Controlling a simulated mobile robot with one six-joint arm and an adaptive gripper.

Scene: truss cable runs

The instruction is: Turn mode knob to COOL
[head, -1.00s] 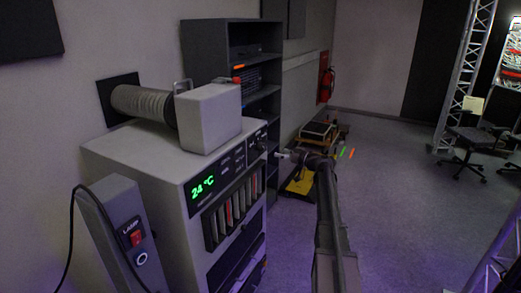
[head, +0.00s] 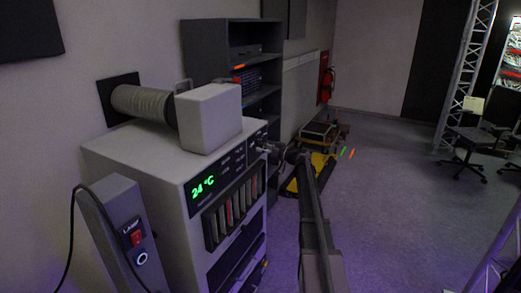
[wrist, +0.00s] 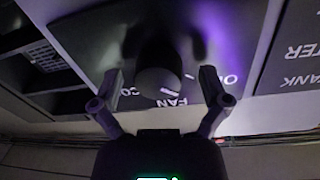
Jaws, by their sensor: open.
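The mode knob (wrist: 158,75) is a dark round knob in the middle of the wrist view, on a dark panel. Upside-down lettering surrounds it: FAN (wrist: 172,103) below it, partly hidden letters CO to the left and O to the right. A small white mark shows near the knob's lower edge, close to FAN; I cannot tell its exact setting. My gripper (wrist: 160,76) is open, one finger on each side of the knob with visible gaps. In the head view my gripper (head: 267,149) is at the upper right of the grey unit's front; the knob is not clear there.
The grey unit (head: 131,150) shows a green 24 °C display (head: 203,187). A lamp switch post (head: 122,240) stands at its front left. A dark shelf (head: 212,60) stands behind, and a yellow-based cart (head: 322,170) beyond my arm. Open floor lies to the right.

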